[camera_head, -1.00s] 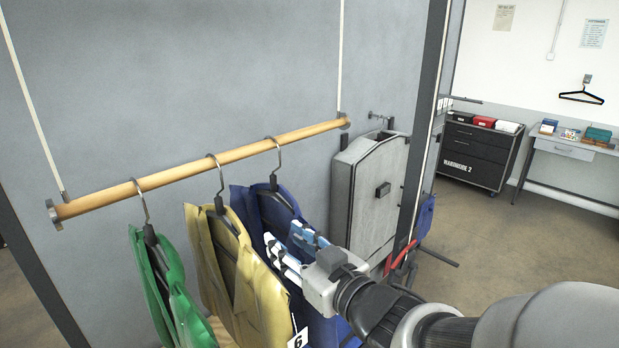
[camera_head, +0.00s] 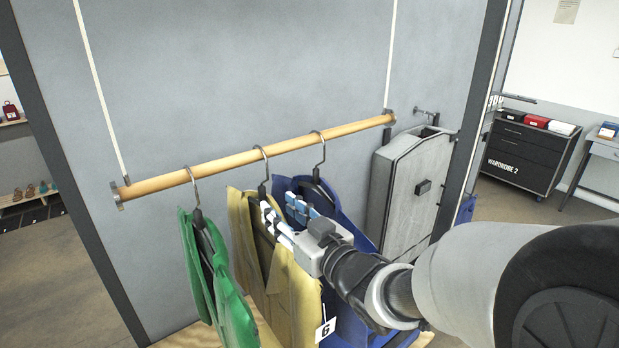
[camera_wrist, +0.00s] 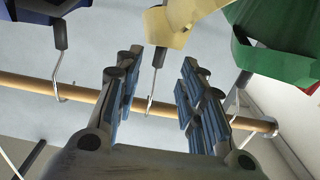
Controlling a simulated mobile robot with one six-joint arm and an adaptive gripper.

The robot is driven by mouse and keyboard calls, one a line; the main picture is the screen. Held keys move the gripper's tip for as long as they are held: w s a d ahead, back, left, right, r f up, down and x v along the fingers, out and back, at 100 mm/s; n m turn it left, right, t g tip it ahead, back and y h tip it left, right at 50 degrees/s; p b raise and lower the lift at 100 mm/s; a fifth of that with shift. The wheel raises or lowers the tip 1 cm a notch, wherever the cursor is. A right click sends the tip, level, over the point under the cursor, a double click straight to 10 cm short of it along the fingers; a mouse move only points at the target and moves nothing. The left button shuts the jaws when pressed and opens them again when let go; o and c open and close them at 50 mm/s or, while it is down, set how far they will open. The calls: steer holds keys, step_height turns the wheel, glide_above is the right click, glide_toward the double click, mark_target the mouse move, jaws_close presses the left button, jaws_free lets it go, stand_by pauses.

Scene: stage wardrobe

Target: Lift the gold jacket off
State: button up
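The gold jacket (camera_head: 290,295) hangs in the middle of the wooden rail (camera_head: 230,163) on a dark hanger with a metal hook (camera_head: 266,170). A white tag with a 6 (camera_head: 325,330) hangs on it. My gripper (camera_head: 281,211) is at the gold jacket's shoulder, near its hanger neck, with the fingers spread. In the wrist view, which is upside down, the gold jacket (camera_wrist: 178,25) is at the top. Its hook (camera_wrist: 153,85) appears between the two open fingers (camera_wrist: 158,75), apart from both. I cannot tell how deep it sits between them.
A green jacket (camera_head: 228,300) hangs left and a blue jacket (camera_head: 345,215) hangs close on the right, partly behind my gripper. A black drawer cart (camera_head: 525,155) is farther right.

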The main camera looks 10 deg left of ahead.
mark_target(264, 196)
steer(key=shift+b+x, duration=0.7)
steer(key=shift+x, duration=2.95)
steer(key=shift+c, duration=0.2)
jaws_close()
steer(key=shift+r, duration=0.1)
steer(key=shift+r+p, duration=0.75)
steer(key=shift+r, duration=0.8)
steer(key=shift+b+v, duration=0.75)
steer(key=shift+v, duration=3.75)
